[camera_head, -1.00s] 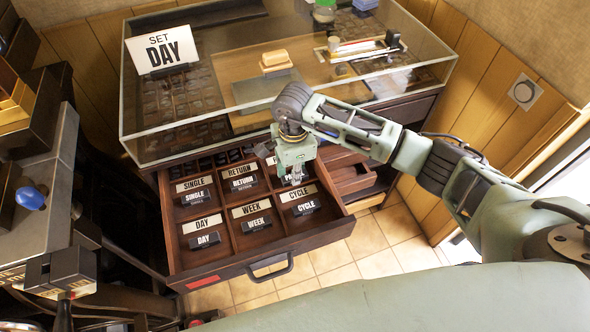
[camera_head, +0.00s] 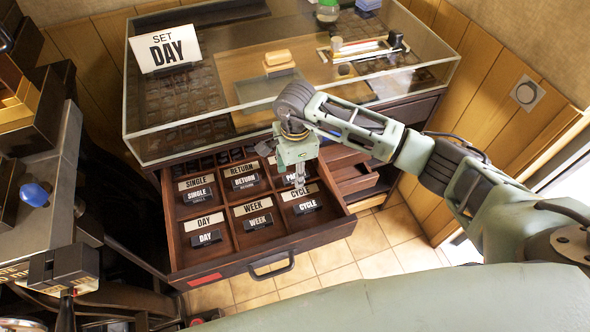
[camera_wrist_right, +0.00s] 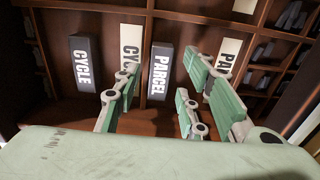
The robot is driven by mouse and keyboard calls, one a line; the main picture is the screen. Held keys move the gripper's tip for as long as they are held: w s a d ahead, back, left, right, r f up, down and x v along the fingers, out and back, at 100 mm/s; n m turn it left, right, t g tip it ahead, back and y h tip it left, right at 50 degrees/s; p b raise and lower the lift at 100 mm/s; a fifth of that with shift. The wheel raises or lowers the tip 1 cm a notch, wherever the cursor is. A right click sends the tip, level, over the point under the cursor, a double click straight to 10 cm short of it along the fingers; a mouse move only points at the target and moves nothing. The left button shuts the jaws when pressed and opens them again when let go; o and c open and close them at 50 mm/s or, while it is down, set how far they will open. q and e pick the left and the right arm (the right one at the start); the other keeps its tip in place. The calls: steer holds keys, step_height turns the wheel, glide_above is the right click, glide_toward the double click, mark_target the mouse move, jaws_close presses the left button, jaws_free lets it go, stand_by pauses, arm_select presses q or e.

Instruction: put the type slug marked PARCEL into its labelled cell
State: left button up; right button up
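The dark PARCEL type slug (camera_wrist_right: 160,72) lies in the back right cell of the open drawer, beside its label PARCEL, which shows only in part in the right wrist view (camera_wrist_right: 228,50). In the head view the slug (camera_head: 291,179) is partly hidden by my fingers. My right gripper (camera_head: 299,184) points down over this cell. In the wrist view its fingers (camera_wrist_right: 165,100) are spread apart, with the slug showing between and beyond them, apparently not gripped. My left gripper is not in view.
The drawer (camera_head: 225,270) also holds slugs marked SINGLE (camera_head: 198,194), RETURN (camera_head: 244,182), DAY (camera_head: 206,238), WEEK (camera_head: 259,221) and CYCLE (camera_head: 307,207) by matching labels. A glass case (camera_head: 225,123) stands close behind. A SET DAY card (camera_head: 164,48) stands on it.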

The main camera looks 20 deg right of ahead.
step_height(320, 180, up, 12)
steer(key=b, duration=0.1)
steer(key=shift+b, duration=0.4)
steer(key=shift+f, duration=0.2)
